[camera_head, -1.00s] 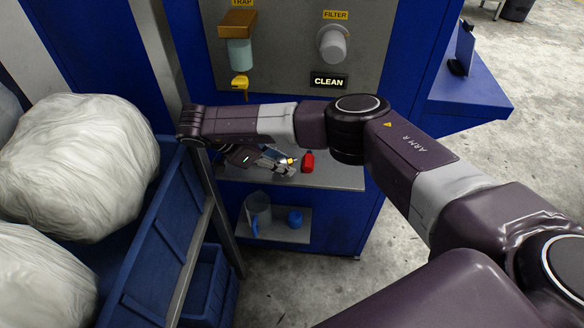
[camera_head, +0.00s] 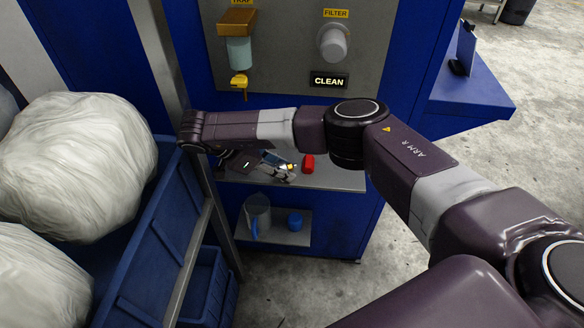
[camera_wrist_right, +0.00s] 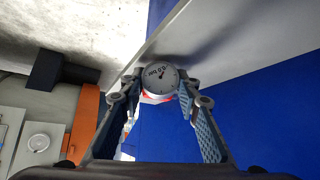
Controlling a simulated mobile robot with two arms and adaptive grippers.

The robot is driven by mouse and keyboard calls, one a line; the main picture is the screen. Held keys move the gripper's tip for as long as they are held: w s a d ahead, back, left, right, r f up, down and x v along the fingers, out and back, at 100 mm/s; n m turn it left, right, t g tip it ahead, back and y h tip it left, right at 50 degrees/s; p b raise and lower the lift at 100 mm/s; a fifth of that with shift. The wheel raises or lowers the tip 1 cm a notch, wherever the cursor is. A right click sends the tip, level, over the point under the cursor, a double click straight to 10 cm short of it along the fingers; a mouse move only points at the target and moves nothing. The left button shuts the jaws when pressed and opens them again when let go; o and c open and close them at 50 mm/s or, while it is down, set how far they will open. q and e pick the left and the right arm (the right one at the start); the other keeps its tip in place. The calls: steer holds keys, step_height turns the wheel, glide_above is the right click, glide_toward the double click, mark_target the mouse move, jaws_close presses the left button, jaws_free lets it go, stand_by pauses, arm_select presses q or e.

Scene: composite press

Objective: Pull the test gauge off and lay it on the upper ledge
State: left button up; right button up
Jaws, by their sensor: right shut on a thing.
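The test gauge (camera_wrist_right: 160,78) is a small round grey dial reading 0.0 bar, between the fingertips of my right gripper (camera_wrist_right: 158,90) in the right wrist view. My right gripper (camera_head: 284,170) is shut on it. In the head view the gripper is just over the upper ledge (camera_head: 338,179), a grey shelf on the blue press; the gauge is too small there to make out surely. I cannot tell whether it touches the ledge. My left gripper is not in view.
A lower shelf holds a clear jug (camera_head: 258,213) and a blue cup (camera_head: 295,220). The trap (camera_head: 239,52) and filter (camera_head: 334,42) are above. A blue bin with white bags (camera_head: 75,165) is left.

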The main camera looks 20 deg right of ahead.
steer(key=shift+f, duration=0.15)
steer(key=o, duration=1.3)
steer(key=shift+c, duration=0.2)
step_height(320, 180, up, 10)
